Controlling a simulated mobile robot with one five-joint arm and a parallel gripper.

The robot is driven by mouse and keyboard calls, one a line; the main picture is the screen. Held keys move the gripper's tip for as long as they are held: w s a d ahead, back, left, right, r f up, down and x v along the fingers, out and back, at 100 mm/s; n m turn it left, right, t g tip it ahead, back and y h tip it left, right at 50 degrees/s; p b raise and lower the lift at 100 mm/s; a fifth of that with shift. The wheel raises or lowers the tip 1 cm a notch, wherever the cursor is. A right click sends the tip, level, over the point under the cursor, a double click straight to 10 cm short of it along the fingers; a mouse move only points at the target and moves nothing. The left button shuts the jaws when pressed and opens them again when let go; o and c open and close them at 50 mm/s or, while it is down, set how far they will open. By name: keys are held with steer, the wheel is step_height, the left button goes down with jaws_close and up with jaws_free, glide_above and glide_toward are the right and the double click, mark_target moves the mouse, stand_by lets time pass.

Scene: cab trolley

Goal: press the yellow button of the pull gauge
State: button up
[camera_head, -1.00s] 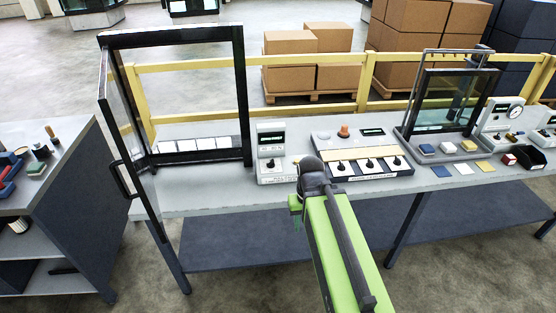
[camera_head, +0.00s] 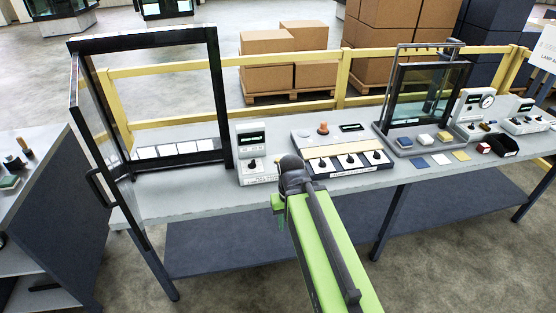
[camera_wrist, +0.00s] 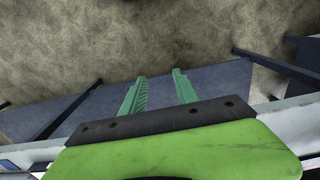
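The device with a round dial that looks like the pull gauge (camera_head: 473,108) stands at the right part of the long bench, right of the framed glass panel. Its face is small here; I cannot make out a yellow button on it for certain. My gripper (camera_wrist: 160,75) shows in the wrist view as two green fingers, apart, with nothing between them. They point over the lower shelf and floor. In the head view my arm reaches toward the bench's front edge, well left of the gauge, and the fingers (camera_head: 279,206) show only partly.
The bench (camera_head: 200,191) also holds a black door frame (camera_head: 215,100), a small meter (camera_head: 252,155), a panel of knobs (camera_head: 345,160), a glass-panel stand (camera_head: 430,95), coloured pads and a black bin (camera_head: 503,146). A yellow rail (camera_head: 290,57) runs behind. Floor in front is clear.

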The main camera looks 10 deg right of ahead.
jaws_close()
stand_by(1.5)
